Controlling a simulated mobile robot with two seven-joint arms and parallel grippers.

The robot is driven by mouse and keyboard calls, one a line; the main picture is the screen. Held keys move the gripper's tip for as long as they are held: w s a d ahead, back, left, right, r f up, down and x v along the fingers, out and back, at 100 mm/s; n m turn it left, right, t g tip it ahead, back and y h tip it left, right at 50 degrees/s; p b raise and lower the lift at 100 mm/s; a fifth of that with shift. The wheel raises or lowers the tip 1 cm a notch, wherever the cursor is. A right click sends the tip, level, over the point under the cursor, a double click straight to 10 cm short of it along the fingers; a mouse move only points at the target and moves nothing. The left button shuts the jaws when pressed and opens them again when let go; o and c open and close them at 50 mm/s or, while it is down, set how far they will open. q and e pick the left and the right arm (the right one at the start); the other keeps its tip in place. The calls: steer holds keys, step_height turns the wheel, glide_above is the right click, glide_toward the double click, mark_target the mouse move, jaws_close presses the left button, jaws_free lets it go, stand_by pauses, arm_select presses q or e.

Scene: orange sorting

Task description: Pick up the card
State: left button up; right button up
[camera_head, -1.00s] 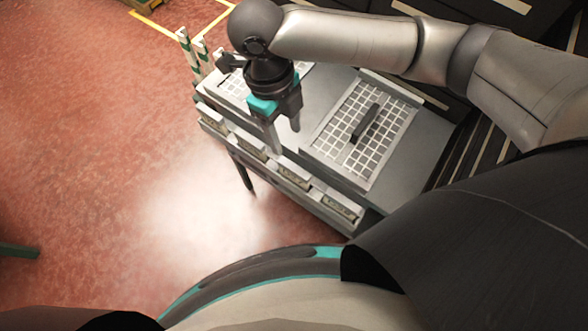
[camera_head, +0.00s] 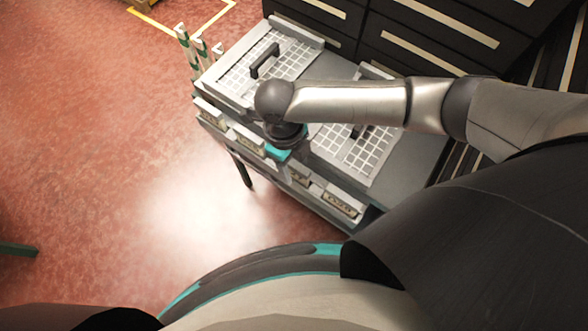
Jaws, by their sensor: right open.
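Several small cards sit in holders along the table's front edge; one is the card (camera_head: 341,203) at the right end, and another is the card (camera_head: 209,112) at the left end. I cannot tell which one is meant. My right gripper (camera_head: 286,160) points down over the front edge, between the two grid trays, close to the middle card holders. Its wrist and teal body hide most of the fingers and part of those holders. It is open, and I see nothing held. My left gripper is not in view.
The grey table (camera_head: 412,165) carries a left grid tray (camera_head: 232,88) and a right grid tray (camera_head: 352,158), each with a dark handle. Green-and-white posts (camera_head: 184,45) stand at its left corner. Dark drawers (camera_head: 425,40) stand behind.

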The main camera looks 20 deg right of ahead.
jaws_close()
stand_by(0.4)
